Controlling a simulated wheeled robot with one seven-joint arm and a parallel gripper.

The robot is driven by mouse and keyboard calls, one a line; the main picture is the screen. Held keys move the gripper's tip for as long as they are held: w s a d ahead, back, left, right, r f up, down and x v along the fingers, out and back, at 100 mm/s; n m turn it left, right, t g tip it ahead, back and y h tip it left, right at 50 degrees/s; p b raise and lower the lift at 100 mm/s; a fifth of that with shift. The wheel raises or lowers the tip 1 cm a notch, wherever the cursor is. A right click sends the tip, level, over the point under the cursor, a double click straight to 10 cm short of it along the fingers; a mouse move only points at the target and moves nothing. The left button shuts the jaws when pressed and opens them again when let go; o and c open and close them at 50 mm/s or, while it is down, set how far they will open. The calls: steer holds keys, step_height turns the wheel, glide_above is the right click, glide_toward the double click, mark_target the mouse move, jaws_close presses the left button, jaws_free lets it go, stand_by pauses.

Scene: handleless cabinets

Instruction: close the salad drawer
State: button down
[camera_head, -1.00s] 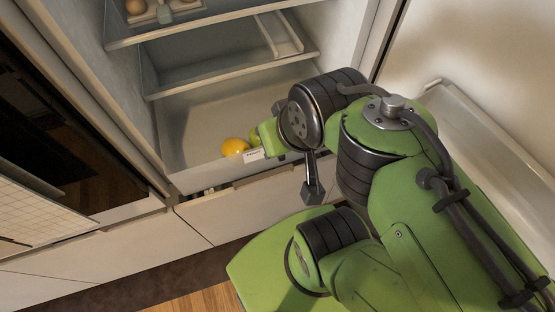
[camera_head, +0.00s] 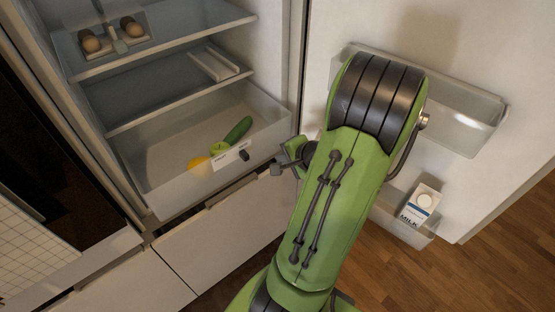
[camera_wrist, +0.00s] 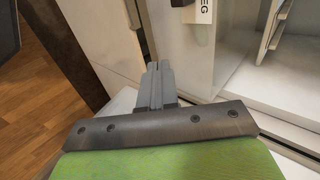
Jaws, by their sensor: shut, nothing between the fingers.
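The salad drawer (camera_head: 180,196) is a pale, see-through bin at the bottom of the open fridge. It stands pulled out, its front past the shelf edges above. A yellow-orange fruit, a green apple and a cucumber lie inside. Its front carries a white label (camera_head: 231,155) and a small dark knob (camera_head: 245,155). My gripper (camera_head: 278,169) is outside the drawer, just right of the knob and in front of the drawer's right end. In the wrist view, my gripper's fingers (camera_wrist: 158,72) are together and empty, below the label (camera_wrist: 203,10) reading "EG". Contact with the drawer cannot be told.
The open fridge door (camera_head: 470,60) stands on the right with bins and a milk carton (camera_head: 420,203). Shelves (camera_head: 165,85) and an egg holder (camera_head: 115,38) are above the drawer. White cabinet fronts (camera_head: 220,230) lie below. A dark oven front (camera_head: 40,150) is on the left.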

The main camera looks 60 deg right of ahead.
mark_target(258, 151)
steer(key=w+f, duration=0.1)
steer(key=w, duration=0.1)
steer(key=w+d+f, duration=0.1)
steer(key=w+f, duration=0.1)
steer(key=w, duration=0.1)
steer(key=w+d+f+b, duration=0.1)
steer(key=w, duration=0.1)
steer(key=shift+w+d+f, duration=0.1)
steer(key=shift+w+f, duration=0.15)
steer(key=shift+w, duration=0.15)
steer(key=shift+w+d, duration=0.1)
steer(key=shift+w, duration=0.2)
steer(key=shift+w, duration=0.1)
